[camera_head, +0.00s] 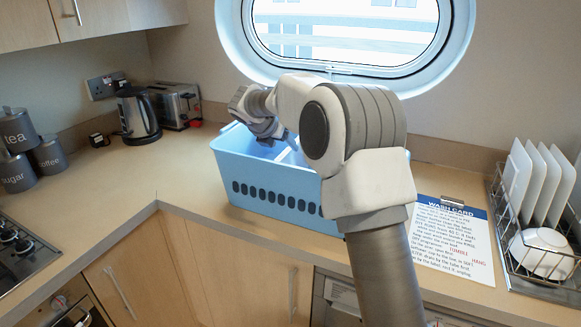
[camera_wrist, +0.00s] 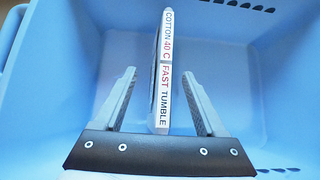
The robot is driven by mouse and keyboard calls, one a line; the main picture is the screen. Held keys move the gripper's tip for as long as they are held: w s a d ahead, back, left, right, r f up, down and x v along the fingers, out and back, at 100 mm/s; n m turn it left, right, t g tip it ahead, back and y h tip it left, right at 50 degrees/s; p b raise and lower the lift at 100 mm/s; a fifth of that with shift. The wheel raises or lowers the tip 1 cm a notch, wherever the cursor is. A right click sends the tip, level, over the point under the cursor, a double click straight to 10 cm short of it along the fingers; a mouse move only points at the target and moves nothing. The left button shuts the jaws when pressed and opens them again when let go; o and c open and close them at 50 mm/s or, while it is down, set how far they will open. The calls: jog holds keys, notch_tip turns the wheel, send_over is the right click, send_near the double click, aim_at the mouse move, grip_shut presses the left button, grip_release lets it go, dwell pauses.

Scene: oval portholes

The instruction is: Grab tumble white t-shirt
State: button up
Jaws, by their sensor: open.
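In the wrist view a thin white upright item (camera_wrist: 162,100), which looks like the folded white t-shirt, stands in the blue basket (camera_wrist: 50,100). Its edge label reads "COTTON 40 C" and "FAST TUMBLE". My gripper (camera_wrist: 158,75) is open, with one finger on each side of the item and a visible gap on both sides.
A wash card (camera_head: 450,240) lies right of the basket. A dish rack (camera_head: 545,250) with white plates and a bowl stands at the far right. A kettle (camera_head: 138,115), toaster (camera_head: 176,105) and canisters (camera_head: 18,130) stand at the left. The counter left of the basket is clear.

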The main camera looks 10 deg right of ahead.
aim_at(289, 149)
jog(key=shift+s+d+b+x, duration=0.1)
jog(key=shift+d+b+x, duration=0.1)
jog(key=shift+x, duration=1.35)
jog(key=shift+s+d+b+x, duration=0.1)
jog(key=shift+s+b+x, duration=0.1)
jog(key=shift+x, duration=1.3)
grip_shut()
